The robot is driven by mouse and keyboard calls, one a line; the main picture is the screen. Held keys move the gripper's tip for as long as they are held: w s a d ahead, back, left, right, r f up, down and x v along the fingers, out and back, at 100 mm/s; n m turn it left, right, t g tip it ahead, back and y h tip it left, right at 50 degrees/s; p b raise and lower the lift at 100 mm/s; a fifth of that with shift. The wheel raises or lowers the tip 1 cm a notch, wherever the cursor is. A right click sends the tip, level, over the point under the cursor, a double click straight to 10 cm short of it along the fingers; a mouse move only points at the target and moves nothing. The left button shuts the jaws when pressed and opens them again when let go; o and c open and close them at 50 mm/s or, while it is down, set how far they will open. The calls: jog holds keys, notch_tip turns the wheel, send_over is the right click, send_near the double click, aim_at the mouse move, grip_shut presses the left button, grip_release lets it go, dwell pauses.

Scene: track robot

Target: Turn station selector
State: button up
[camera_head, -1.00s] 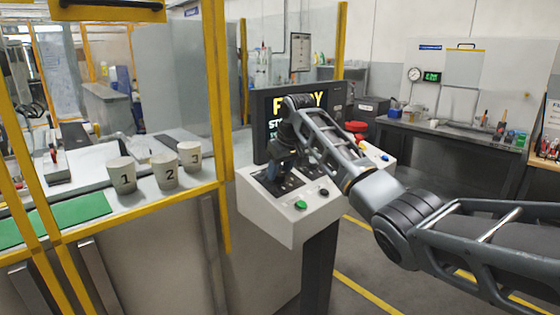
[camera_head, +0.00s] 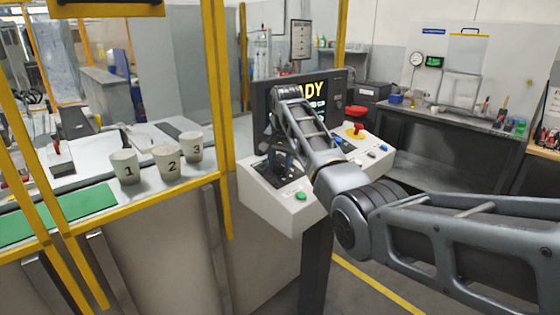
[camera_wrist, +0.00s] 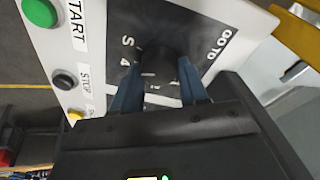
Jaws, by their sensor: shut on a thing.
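The station selector (camera_wrist: 158,62) is a dark knob on a black dial plate with white numbers, on the white control console (camera_head: 275,208). In the wrist view my gripper (camera_wrist: 157,88) is shut on the knob, with one blue finger on each side of it. The fingers and gripper body hide part of the dial, so the setting cannot be read. In the head view my arm covers most of the dial, and the gripper (camera_head: 278,160) is partly hidden behind it.
A green button (camera_wrist: 40,12) labelled START and a black button (camera_wrist: 63,80) labelled STOP sit beside the dial. A red emergency button (camera_head: 355,113) and a screen (camera_head: 322,90) stand behind. Numbered cups (camera_head: 168,162) stand left, behind a yellow frame (camera_head: 222,100).

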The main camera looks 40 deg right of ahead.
aim_at(281, 168)
jog(key=m, duration=0.4)
jog(key=shift+g, duration=0.3)
jog(key=shift+d+m, duration=0.1)
jog(key=shift+m, duration=1.4)
jog(key=o, duration=1)
jog(key=shift+o, duration=0.2)
jog(key=shift+r, duration=0.15)
jog(key=b+v, duration=0.1)
jog(key=v, duration=0.6)
jog(key=shift+w+r, duration=0.1)
jog(key=shift+r, duration=0.15)
